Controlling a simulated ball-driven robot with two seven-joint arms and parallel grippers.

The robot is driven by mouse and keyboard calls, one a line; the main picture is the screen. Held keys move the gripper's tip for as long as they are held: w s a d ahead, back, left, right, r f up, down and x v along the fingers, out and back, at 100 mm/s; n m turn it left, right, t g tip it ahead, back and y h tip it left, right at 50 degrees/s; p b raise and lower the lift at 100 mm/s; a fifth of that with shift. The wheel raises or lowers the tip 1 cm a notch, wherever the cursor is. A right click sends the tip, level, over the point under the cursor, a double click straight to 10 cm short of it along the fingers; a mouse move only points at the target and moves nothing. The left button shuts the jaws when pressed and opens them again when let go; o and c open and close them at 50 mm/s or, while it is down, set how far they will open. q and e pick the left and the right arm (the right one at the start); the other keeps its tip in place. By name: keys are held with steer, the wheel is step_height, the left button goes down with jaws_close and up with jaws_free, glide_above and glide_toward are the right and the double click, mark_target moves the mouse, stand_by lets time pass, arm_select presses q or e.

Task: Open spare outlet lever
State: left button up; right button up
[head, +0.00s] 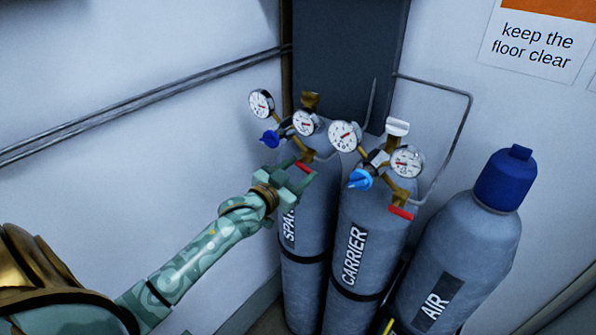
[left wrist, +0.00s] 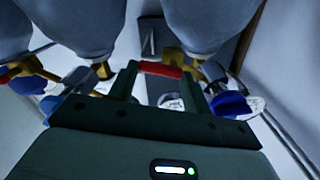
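The cylinder labelled SPARE (head: 309,225) stands at the left of the stack, its label partly hidden by my left gripper. Its regulator has two round gauges, a blue knob (head: 270,138) and a red outlet lever (head: 302,166). My left gripper (head: 301,178) is at this lever, fingers apart. In the left wrist view the red lever (left wrist: 160,69) lies crosswise between the two fingertips (left wrist: 160,82). I cannot tell whether the fingers touch it. The blue knob (left wrist: 231,105) is right of the fingers there. My right gripper is in neither view.
The CARRIER cylinder (head: 365,245) stands close on the right, with its own gauges, blue knob (head: 360,179) and red lever (head: 401,213). A capped AIR cylinder (head: 462,255) stands further right. Pipes (head: 150,105) run along the wall. Free space lies left of the cylinders.

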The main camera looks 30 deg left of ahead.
arm_select(q)
steer(key=c, duration=0.4)
steer(key=shift+o, duration=0.2)
steer(key=n+p, duration=0.1)
steer(key=p, duration=0.1)
steer(key=n+p, duration=0.2)
steer(key=shift+r+p, duration=0.25)
steer(key=shift+p, duration=0.15)
steer(key=o, duration=1)
steer(key=s, duration=0.5)
steer(key=s+a+b, duration=0.1)
steer(key=s, duration=0.5)
steer(key=s+b, duration=0.1)
steer(key=s, duration=0.4)
steer(key=shift+s+a, duration=0.15)
steer(key=shift+a, duration=0.05)
